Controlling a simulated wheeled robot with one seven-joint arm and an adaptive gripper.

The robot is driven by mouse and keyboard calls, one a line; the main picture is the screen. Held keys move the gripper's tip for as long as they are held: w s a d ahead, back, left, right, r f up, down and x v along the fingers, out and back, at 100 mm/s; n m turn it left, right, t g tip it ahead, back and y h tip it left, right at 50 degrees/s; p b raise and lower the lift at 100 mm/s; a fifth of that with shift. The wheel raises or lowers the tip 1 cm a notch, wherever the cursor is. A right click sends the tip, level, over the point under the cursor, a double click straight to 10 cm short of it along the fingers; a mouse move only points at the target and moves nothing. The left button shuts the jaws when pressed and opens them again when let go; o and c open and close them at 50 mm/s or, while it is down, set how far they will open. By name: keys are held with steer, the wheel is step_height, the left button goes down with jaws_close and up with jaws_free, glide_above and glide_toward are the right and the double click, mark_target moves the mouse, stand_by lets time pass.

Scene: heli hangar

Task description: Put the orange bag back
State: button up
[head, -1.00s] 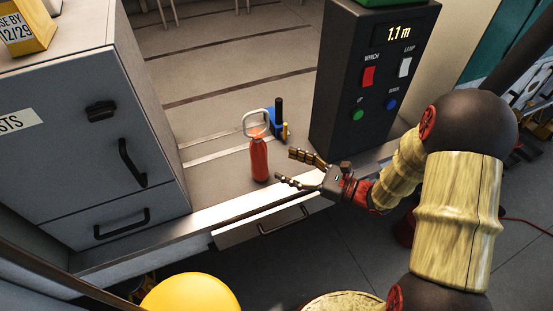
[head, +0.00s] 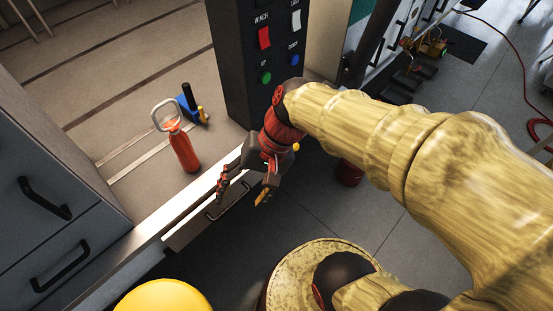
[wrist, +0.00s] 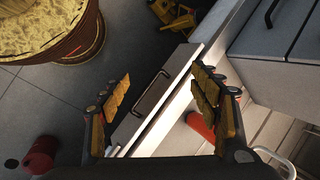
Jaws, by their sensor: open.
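I see nothing clearly shaped like an orange bag. An orange-red bottle-like thing (head: 184,150) with a pale loop handle stands upright on the grey deck near its front edge. It also shows in the wrist view (wrist: 199,124), partly hidden by a finger. My gripper (head: 242,197) is open and empty, pointing down just outside the deck edge, right of the orange thing and apart from it. In the wrist view its spread fingers (wrist: 163,92) frame a light drawer (wrist: 172,66) with a dark handle, below the deck edge. Whatever is inside the drawer is hidden.
A blue item (head: 189,108) with black and yellow parts stands behind the orange thing. A dark winch control box (head: 232,62) rises at the back. A grey cabinet (head: 50,190) stands at left. A red can (head: 349,174) is on the open floor.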

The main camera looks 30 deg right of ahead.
steer(key=d+r+n+t+h, duration=0.5)
steer(key=d+r, duration=0.2)
steer(key=d, duration=0.1)
steer(key=shift+s+d+r+n+h, duration=0.3)
steer(key=shift+s+d+r, duration=0.05)
steer(key=shift+d, duration=0.05)
steer(key=shift+f, duration=0.1)
steer(key=shift+f+b, duration=0.3)
steer(key=shift+b, duration=0.1)
